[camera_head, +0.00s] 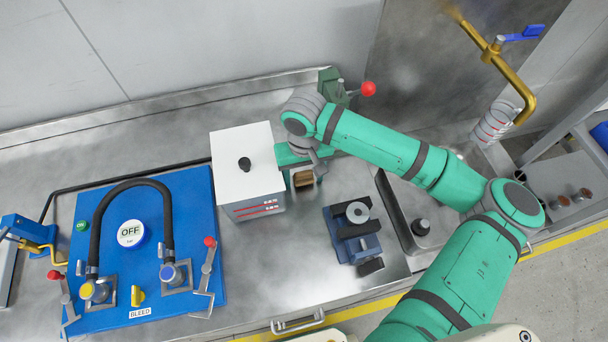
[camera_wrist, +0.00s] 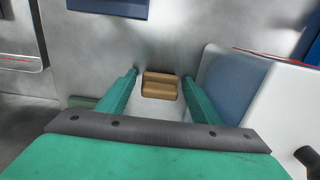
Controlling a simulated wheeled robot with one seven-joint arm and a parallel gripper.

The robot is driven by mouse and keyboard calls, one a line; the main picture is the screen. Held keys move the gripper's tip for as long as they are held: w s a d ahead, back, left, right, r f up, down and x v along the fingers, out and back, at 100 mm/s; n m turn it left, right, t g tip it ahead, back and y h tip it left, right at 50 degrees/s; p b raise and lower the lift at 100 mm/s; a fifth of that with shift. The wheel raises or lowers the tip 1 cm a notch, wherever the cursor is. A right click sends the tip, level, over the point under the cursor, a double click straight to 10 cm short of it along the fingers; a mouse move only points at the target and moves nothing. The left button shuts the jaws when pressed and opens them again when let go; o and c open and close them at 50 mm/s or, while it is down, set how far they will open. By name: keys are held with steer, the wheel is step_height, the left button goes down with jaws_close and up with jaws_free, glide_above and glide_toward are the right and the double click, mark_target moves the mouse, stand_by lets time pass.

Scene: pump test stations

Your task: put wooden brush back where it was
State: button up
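The wooden brush (camera_head: 303,180) is on the metal bench, just right of the white box. In the wrist view the brush (camera_wrist: 160,86) shows as a light brown block with a pale part below it. My gripper (camera_head: 300,168) reaches down next to the white box, over the brush. In the wrist view its two green fingers (camera_wrist: 160,77) stand apart, one on each side of the brush. A narrow gap shows on both sides. The fingertips are partly hidden by my wrist in the head view.
The white box (camera_head: 247,170) with a black knob stands close on the left of my gripper. A dark blue vise (camera_head: 356,238) is to the right, then a sink (camera_head: 408,215). A blue pump panel (camera_head: 190,215) is at left. A green device with a red knob (camera_head: 369,88) is behind.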

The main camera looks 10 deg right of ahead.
mark_target(304, 174)
steer(key=shift+r, duration=0.15)
step_height(304, 174, up, 12)
stand_by(0.7)
stand_by(0.5)
